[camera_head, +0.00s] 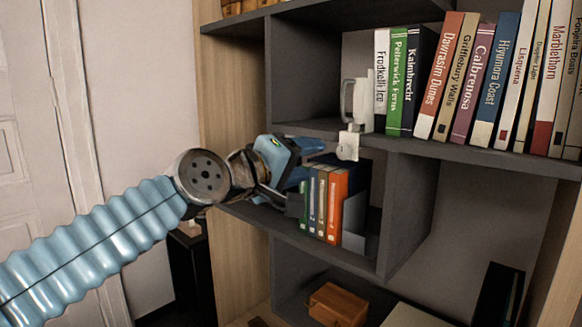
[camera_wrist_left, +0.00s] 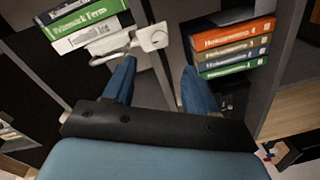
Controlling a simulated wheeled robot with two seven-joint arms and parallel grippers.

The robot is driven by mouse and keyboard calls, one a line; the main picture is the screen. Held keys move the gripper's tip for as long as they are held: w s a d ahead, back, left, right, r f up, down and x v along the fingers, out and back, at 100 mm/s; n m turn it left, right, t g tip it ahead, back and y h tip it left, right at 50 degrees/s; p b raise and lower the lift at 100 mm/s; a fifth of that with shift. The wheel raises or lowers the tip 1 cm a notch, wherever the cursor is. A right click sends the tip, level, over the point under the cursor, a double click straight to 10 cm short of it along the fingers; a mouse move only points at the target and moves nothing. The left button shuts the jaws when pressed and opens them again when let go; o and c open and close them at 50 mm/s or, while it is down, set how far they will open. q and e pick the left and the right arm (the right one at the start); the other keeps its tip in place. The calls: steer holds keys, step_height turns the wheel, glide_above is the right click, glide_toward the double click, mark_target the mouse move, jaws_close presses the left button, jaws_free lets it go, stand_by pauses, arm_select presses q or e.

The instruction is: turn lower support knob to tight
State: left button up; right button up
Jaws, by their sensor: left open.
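A white fixture (camera_head: 360,103) stands at the front edge of the upper shelf, beside the books, with a small white block (camera_head: 348,146) hanging at the shelf edge. In the left wrist view the white fixture (camera_wrist_left: 150,38) lies just beyond the left finger, with a small rounded end. I cannot tell for sure which part is the lower support knob. My left gripper (camera_head: 304,174) is open and empty, below and left of the white block. In the left wrist view its fingers (camera_wrist_left: 158,70) are apart with nothing between them. My right gripper is not in view.
Upright books (camera_head: 480,80) fill the upper shelf to the right. Several coloured books (camera_head: 322,203) stand in the lower compartment close to my left gripper. A shelf divider (camera_head: 405,215) stands right of them. A brown box (camera_head: 338,303) sits below.

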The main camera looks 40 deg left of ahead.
arm_select(q)
steer(key=shift+s, duration=1.8)
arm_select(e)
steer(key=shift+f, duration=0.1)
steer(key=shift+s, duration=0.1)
